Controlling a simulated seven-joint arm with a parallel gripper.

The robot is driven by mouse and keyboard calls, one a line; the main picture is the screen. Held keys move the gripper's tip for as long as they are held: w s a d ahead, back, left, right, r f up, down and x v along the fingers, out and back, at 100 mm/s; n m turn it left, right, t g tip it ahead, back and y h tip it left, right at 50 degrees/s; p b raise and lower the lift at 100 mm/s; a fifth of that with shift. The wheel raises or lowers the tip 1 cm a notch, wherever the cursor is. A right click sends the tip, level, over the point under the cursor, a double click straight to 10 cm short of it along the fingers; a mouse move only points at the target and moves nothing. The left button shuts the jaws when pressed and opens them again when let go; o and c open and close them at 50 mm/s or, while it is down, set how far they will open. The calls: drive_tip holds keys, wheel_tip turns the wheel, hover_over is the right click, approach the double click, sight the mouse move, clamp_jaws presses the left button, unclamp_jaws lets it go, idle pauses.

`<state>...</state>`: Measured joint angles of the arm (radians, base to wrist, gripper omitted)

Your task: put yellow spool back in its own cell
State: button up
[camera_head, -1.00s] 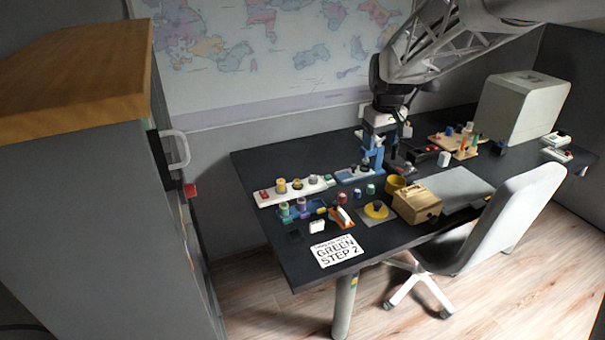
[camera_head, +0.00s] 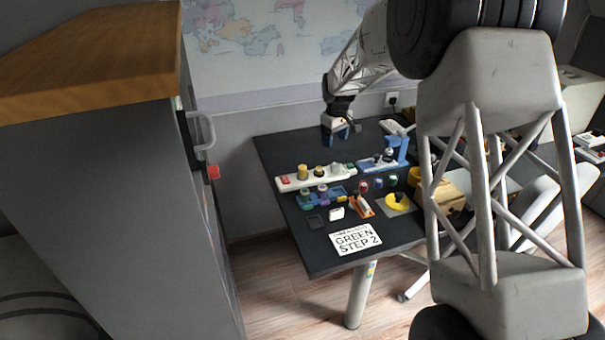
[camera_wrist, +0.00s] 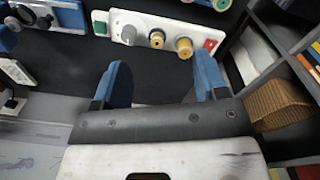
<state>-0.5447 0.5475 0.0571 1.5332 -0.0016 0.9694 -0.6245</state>
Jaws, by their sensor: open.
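The yellow spool (camera_head: 303,172) stands upright on the white strip (camera_head: 292,184), beside its red end. The spool also shows in the wrist view (camera_wrist: 184,47), ahead of the right finger. A smaller gold-and-dark spool (camera_wrist: 157,38) stands next to it. A low blue rack (camera_head: 334,191) in front of the strip holds purple and green spools; its cells are too small to tell apart. My gripper (camera_head: 341,136) is above the back of the desk, behind the strip. Its blue fingers (camera_wrist: 162,78) are apart with nothing between them, clear of the spool.
A blue press-like stand (camera_head: 397,150) is right of the strip. A grey cabinet (camera_head: 90,200) stands left. My arm hides the desk's right side.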

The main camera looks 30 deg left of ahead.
sight(302, 167)
drive_tip(key=a+f, duration=0.3)
drive_tip(key=a, duration=0.1)
drive_tip(key=w+a+f+n, duration=0.1)
drive_tip(key=a+f, duration=0.3)
drive_tip(key=a+f+n, duration=0.1)
drive_tip(key=a+f, duration=0.3)
drive_tip(key=a, duration=0.1)
drive_tip(key=shift+w, duration=0.35)
drive_tip(key=shift+d, duration=0.1)
drive_tip(key=shift+f, duration=1.3)
drive_tip(key=shift+s+f, duration=0.1)
drive_tip(key=shift+f, duration=2.5)
